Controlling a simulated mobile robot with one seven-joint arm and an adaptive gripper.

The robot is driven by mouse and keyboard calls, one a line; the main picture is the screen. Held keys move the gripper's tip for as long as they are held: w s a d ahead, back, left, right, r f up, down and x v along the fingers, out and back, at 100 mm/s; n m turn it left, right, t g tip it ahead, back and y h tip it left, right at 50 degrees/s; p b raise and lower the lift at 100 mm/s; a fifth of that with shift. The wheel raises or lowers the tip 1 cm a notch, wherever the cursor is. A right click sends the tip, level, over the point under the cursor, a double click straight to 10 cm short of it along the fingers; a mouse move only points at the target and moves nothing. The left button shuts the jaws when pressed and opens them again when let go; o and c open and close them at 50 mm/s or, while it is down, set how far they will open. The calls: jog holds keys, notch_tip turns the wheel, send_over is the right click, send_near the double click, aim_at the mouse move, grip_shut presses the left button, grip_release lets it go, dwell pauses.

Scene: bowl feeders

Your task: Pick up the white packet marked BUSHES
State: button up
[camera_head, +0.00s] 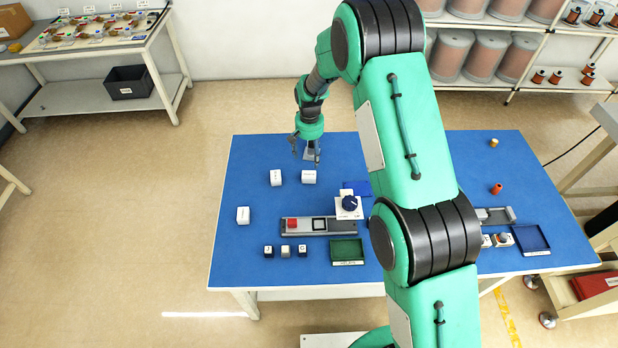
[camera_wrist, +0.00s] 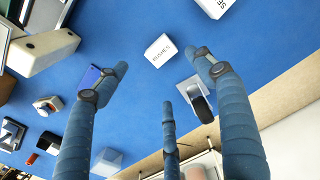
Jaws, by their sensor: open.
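The white packet marked BUSHES (camera_wrist: 160,50) lies on the blue table top, just beyond my fingertips in the wrist view, with its lettering facing up. In the head view it appears to be the right one (camera_head: 309,177) of two white packets near my gripper, its print too small to read. My gripper (camera_head: 305,154) hangs over the far part of the table, a little behind that packet. In the wrist view my gripper (camera_wrist: 164,78) has its fingers spread and empty, with the packet apart from them.
A second white packet (camera_head: 276,178) lies to the left, and a third (camera_head: 243,215) nearer the left edge. A box with a dark knob (camera_head: 348,206), a grey fixture with a red block (camera_head: 318,226) and a green tray (camera_head: 347,251) stand nearer. The table's far left is clear.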

send_over(309, 174)
jog(key=shift+s+d+f, duration=0.1)
jog(key=shift+f, duration=3.85)
jog(key=shift+f, duration=0.15)
jog(key=shift+f, duration=2.5)
jog(key=shift+c, duration=0.2)
jog(key=c, duration=1.5)
jog(key=shift+r, duration=0.1)
